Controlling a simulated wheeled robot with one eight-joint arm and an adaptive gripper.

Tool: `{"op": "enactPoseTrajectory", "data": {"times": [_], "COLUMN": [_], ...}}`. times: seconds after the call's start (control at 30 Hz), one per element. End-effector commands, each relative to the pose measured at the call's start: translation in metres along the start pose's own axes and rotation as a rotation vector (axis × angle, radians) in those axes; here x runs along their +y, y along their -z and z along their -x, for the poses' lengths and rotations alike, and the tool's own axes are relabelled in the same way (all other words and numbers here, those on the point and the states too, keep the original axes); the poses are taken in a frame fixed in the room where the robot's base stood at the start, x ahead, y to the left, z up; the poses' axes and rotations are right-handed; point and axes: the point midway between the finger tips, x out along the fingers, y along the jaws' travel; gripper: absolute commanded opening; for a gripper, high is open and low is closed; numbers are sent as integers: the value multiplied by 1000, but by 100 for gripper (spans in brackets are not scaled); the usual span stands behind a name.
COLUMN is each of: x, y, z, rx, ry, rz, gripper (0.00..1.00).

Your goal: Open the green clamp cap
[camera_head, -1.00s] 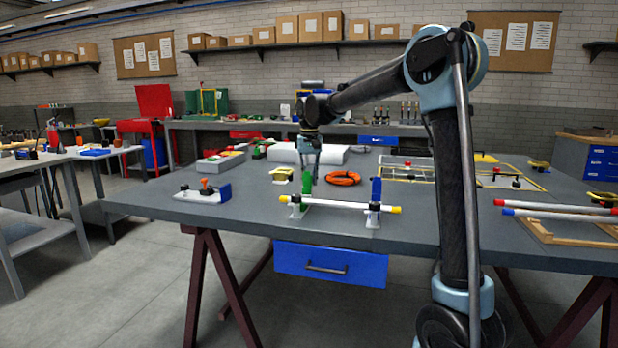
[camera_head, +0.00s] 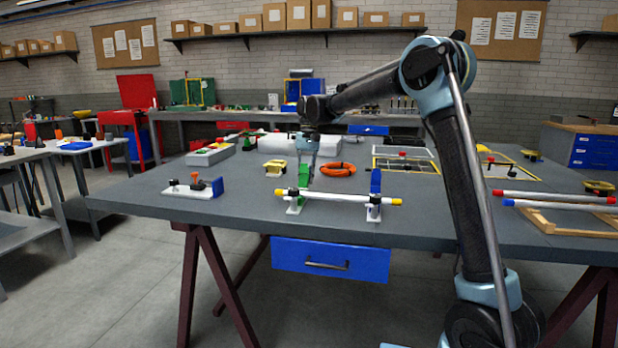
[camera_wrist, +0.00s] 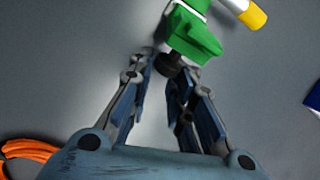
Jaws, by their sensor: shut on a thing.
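The green clamp cap (camera_head: 303,174) stands up at the left end of a white rod with yellow ends (camera_head: 335,196) on the workbench. In the wrist view the green cap (camera_wrist: 193,36) is at the top centre, with a dark knob (camera_wrist: 168,65) at its near end. My gripper (camera_wrist: 166,68) is shut on this knob, with a fingertip on each side of it. In the head view my gripper (camera_head: 311,172) points down beside the cap. The rod's yellow end (camera_wrist: 252,16) shows at the upper right. The blue clamp cap (camera_head: 375,181) stands upright at the right clamp.
An orange cable coil (camera_head: 338,169) lies behind the rod. The bench's front edge is clear.

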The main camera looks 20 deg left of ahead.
Motion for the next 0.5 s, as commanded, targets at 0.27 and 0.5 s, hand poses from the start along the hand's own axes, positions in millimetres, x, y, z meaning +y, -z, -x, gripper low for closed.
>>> {"op": "enactPoseTrajectory", "data": {"times": [0.27,0.5], "x": [10,6], "y": [2,2], "z": [2,2], "rx": [2,2], "ry": [-10,-9], "rz": [-10,-7], "gripper": [0,39]}}
